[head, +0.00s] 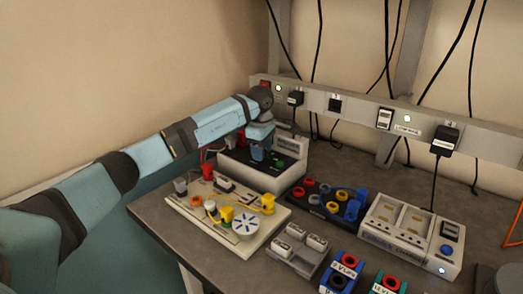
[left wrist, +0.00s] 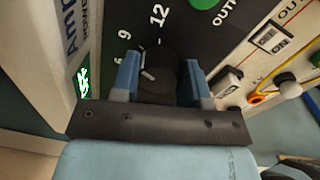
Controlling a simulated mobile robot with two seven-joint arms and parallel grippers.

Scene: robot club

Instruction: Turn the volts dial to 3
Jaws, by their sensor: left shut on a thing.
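The power supply (head: 232,172) is a pale box with a dark sloped panel and a green button, standing at the back left of the bench. In the left wrist view its panel carries the white numbers 6, 9 and 12 (left wrist: 158,16) around a dark round dial (left wrist: 157,72). My left gripper (head: 262,152) reaches down onto this panel. In the left wrist view its two blue fingertips (left wrist: 158,80) stand on either side of the dial, shut on it. A short white line shows on the dial's left part; its exact reading is unclear. A green lit display (left wrist: 84,82) is at the left. My right gripper is out of view.
A pale board (head: 185,205) with coloured terminals and a yellow wire lies in front of the supply. A dark lead rack (head: 318,208), a pale charger (head: 405,245) and several small boxes fill the right. A socket rail (head: 360,108) runs along the wall.

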